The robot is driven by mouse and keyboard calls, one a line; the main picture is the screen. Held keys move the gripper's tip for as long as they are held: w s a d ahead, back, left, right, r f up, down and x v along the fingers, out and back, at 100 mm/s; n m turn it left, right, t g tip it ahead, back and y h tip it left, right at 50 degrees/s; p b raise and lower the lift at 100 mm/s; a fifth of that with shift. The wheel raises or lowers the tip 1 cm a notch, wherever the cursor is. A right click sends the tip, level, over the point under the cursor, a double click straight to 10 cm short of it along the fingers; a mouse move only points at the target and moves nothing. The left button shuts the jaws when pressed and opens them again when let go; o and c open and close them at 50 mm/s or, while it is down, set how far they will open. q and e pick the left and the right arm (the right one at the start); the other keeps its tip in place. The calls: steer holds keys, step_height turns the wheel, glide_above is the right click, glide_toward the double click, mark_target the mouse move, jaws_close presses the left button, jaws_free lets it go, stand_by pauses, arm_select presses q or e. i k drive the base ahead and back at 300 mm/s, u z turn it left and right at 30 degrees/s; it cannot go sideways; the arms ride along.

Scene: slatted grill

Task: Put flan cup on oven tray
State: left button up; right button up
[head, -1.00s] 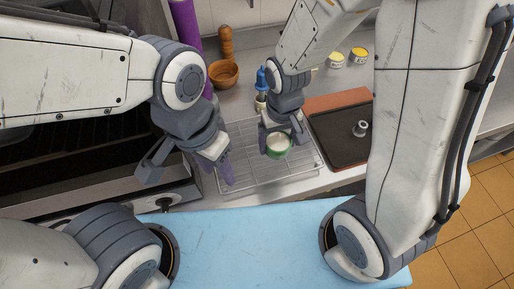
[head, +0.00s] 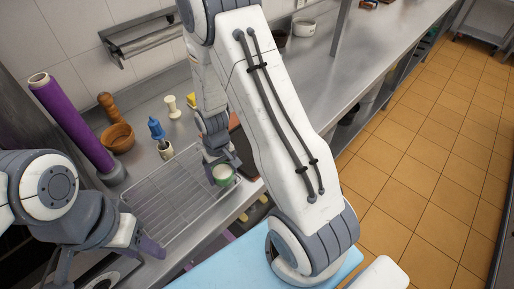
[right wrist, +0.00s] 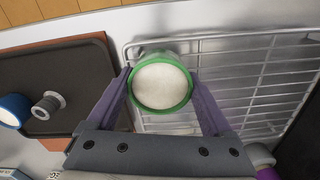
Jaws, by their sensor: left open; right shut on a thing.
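The flan cup, a green cup with pale content (head: 223,177), is held by my right gripper (head: 220,166) at the right edge of the wire rack. In the right wrist view the cup (right wrist: 162,82) sits between the two purple fingers, over the rack's edge beside the dark tray. The dark flat tray (right wrist: 70,75), likely the oven tray, lies left of the cup there, with a grey spool-like piece (right wrist: 47,104) on it. In the head view my right arm hides most of this tray. My left gripper (head: 110,246) is open and empty at the rack's near left.
The wire rack (head: 165,205) lies on the steel counter. A purple roll (head: 70,125), wooden bowl (head: 118,138) and blue-topped bottle (head: 157,130) stand behind it. A reddish-brown board (right wrist: 58,144) shows around the tray. The blue board (head: 225,268) is clear in front.

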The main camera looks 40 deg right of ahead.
mark_target(243, 152)
steer(key=k, duration=0.3)
steer(key=z, duration=2.6)
steer(key=i, duration=0.7)
steer(key=u, duration=2.6)
